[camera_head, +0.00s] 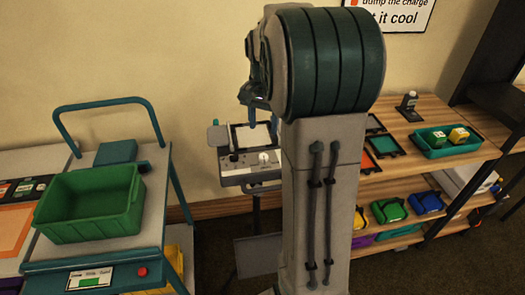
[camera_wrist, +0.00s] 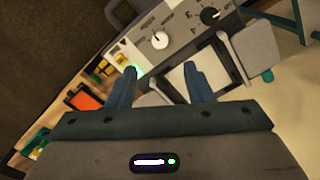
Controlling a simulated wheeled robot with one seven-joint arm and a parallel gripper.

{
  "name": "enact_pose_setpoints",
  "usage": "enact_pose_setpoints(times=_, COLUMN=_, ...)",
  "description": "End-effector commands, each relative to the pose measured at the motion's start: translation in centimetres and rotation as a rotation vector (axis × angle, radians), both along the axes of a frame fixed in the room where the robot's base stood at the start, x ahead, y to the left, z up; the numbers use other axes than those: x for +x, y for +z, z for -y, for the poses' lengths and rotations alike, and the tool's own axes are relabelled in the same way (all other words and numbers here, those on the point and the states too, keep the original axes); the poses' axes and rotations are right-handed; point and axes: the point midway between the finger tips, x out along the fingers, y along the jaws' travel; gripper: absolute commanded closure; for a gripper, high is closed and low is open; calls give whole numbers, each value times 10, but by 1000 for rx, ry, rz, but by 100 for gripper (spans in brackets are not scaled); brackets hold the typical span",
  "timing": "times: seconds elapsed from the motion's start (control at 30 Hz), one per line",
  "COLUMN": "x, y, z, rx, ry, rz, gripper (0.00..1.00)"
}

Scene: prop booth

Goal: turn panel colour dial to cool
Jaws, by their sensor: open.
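A light panel with a grey control face (camera_head: 245,167) stands behind my arm in the head view. In the wrist view its control face (camera_wrist: 185,38) carries a white dial (camera_wrist: 160,40) and a black dial (camera_wrist: 210,16). The white dial also shows in the head view (camera_head: 263,157). The dial labels are too small to read, so I cannot tell which dial sets colour. My gripper (camera_wrist: 163,75) is open and empty, its blue fingers apart in front of the panel. In the head view my gripper (camera_head: 262,118) is above the control face, apart from the dials.
A green crate (camera_head: 92,205) sits on a cart at the left. Wooden shelves at the right hold a teal tray (camera_head: 435,150) and several coloured bins. A grey flap (camera_wrist: 250,55) stands beside the panel's pale screen (camera_wrist: 183,82) in the wrist view.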

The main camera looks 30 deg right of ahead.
Motion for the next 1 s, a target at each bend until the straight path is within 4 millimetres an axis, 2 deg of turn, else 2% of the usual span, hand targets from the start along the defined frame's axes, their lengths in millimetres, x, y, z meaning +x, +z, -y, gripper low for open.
enact_pose_setpoints(times=0.3, x=-1, y=-69, z=0, rx=2, ry=1, rz=-7, gripper=53)
enact_pose_setpoints(times=0.5, x=-1, y=-98, z=0, rx=1, ry=2, rz=-3, gripper=53)
enact_pose_setpoints(times=0.7, x=-1, y=-110, z=0, rx=0, ry=2, rz=0, gripper=53)
enact_pose_setpoints(times=0.97, x=0, y=-111, z=0, rx=0, ry=2, rz=0, gripper=53)
enact_pose_setpoints(times=1.0, x=0, y=-111, z=0, rx=0, ry=2, rz=0, gripper=64)
